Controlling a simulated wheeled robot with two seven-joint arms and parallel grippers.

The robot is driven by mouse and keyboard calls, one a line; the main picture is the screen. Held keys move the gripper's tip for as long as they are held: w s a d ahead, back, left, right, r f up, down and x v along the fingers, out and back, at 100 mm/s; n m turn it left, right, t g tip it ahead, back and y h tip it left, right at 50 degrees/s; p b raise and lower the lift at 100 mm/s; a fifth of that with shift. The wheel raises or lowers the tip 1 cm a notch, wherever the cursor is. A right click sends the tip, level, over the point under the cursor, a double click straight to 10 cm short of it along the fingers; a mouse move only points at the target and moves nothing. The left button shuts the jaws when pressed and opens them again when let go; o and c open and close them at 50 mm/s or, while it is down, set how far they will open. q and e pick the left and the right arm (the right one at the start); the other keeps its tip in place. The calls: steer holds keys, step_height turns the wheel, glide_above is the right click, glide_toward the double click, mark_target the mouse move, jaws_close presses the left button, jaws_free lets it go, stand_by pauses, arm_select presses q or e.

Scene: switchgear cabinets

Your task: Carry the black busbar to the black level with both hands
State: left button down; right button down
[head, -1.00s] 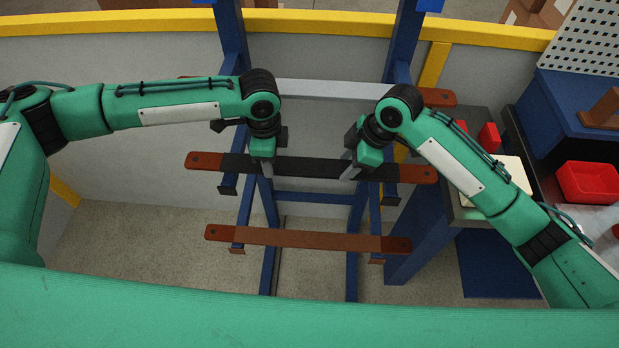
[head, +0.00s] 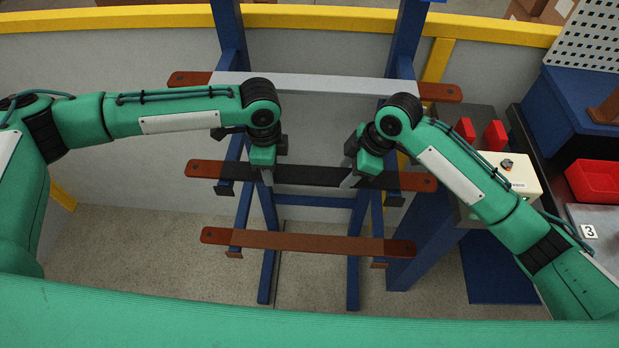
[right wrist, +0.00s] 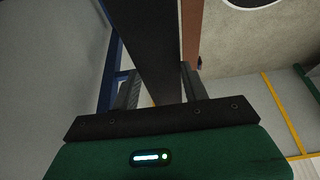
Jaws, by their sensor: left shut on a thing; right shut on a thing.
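The black busbar (head: 312,175) has red-brown ends and lies roughly level across the middle of the blue rack in the head view. My left gripper (head: 267,178) is shut on it left of its middle. My right gripper (head: 350,180) is shut on it right of its middle. In the right wrist view the busbar (right wrist: 150,45) runs between the fingers of my right gripper (right wrist: 158,92). The middle level's brackets (head: 224,188) show just below the busbar; I cannot tell whether it touches them.
A grey busbar (head: 310,86) lies on the upper level and a brown one (head: 310,242) on the lower level. A bench with a control box (head: 508,172) and a red bin (head: 598,181) stands at the right. A yellow-topped wall (head: 120,18) runs behind.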

arm_select(q)
steer(key=shift+f, duration=0.25)
arm_select(e)
steer(key=shift+f, duration=0.2)
arm_select(q)
steer(key=c, duration=0.7)
jaws_free()
steer(key=shift+s, duration=0.1)
arm_select(e)
steer(key=c, duration=0.7)
jaws_free()
steer(key=shift+s, duration=0.1)
arm_select(q)
steer(key=shift+r, duration=0.15)
arm_select(e)
steer(key=shift+r, duration=0.15)
